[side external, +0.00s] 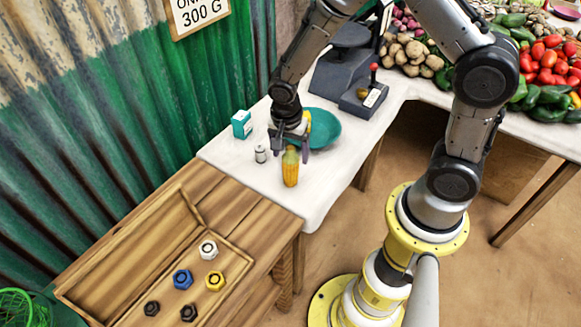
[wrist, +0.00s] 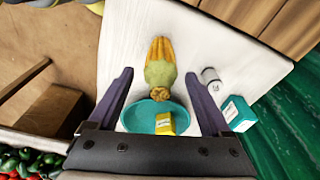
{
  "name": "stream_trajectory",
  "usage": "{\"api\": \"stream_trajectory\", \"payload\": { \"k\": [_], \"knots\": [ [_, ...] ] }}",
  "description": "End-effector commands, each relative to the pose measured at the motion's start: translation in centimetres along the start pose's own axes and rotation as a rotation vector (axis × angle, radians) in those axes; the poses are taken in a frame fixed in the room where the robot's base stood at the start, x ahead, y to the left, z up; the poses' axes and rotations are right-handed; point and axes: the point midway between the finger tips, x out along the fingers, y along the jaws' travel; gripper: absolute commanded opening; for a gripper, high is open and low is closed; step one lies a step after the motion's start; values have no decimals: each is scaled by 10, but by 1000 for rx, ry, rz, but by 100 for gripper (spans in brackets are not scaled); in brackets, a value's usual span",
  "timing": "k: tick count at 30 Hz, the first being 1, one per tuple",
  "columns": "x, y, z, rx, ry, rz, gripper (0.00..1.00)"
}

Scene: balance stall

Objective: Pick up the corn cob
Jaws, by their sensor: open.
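The corn cob (side external: 290,168) is yellow-orange with a greenish husk end, on the white table near its front end. In the wrist view the corn cob (wrist: 161,68) lies between the fingers' lines, husk end toward my gripper. My gripper (side external: 291,152) is open at the cob's husk end in the side view. In the wrist view my gripper (wrist: 162,82) has its two fingers spread on either side of the cob, with gaps on both sides. Whether the fingertips are level with the cob or above it is hard to tell.
A teal dish (side external: 322,130) sits behind my gripper; a yellow box (wrist: 165,123) shows over it. A small white-grey cylinder (side external: 260,154) and a teal carton (side external: 241,124) stand left. A scale (side external: 345,65) is behind. A wooden tray (side external: 237,246) with several hex weights is in front.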

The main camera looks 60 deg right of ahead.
Motion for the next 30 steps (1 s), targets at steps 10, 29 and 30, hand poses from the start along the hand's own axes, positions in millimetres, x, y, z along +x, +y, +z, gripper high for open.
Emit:
{"api": "stream_trajectory", "payload": {
  "k": [10, 29, 30],
  "knots": [
    [39, 0, -2, 0, -1, 5, 82],
    [54, -1, -2, 0, 0, -1, 45],
    [54, -1, -2, 0, 0, -1, 38]
  ]
}}
